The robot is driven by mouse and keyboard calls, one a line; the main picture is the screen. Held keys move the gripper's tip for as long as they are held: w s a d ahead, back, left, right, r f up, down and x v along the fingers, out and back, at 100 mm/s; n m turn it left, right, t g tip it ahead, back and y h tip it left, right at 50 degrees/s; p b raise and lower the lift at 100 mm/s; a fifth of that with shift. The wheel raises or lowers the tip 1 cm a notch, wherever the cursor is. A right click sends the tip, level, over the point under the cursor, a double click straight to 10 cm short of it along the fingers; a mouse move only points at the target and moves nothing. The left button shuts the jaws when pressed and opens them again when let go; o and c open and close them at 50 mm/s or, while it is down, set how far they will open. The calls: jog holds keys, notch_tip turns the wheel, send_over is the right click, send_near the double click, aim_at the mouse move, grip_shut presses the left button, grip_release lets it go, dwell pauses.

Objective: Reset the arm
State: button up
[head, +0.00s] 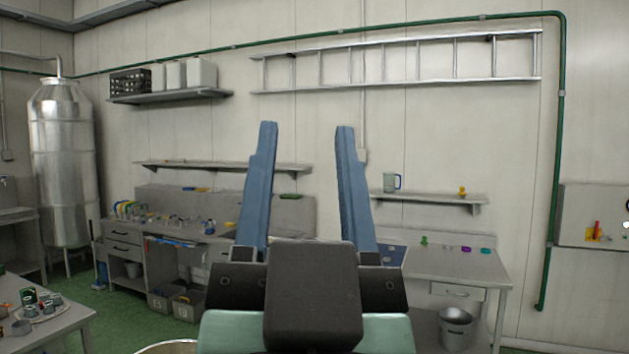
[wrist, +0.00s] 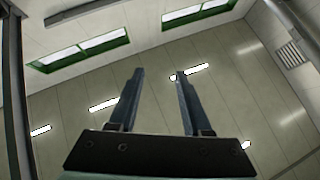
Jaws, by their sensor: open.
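My gripper (head: 307,130) stands raised in the middle of the head view, its two blue fingers pointing up and spread apart with nothing between them. In the wrist view my gripper (wrist: 158,75) is also open and empty, with the ceiling, strip lights and green-framed windows behind it. The gripper and its dark mount hide part of the wall and the benches behind.
A workbench (head: 460,268) with small coloured items stands behind on the right, a tool-covered bench (head: 185,237) on the left. A table (head: 60,322) with cups is at the near left. A steel tank (head: 62,160) stands far left. Green floor shows between.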

jog(key=shift+s+d+r+n+t+h, duration=0.25)
jog(key=shift+s+r+n+t+h, duration=0.2)
jog(key=shift+s+r, duration=0.55)
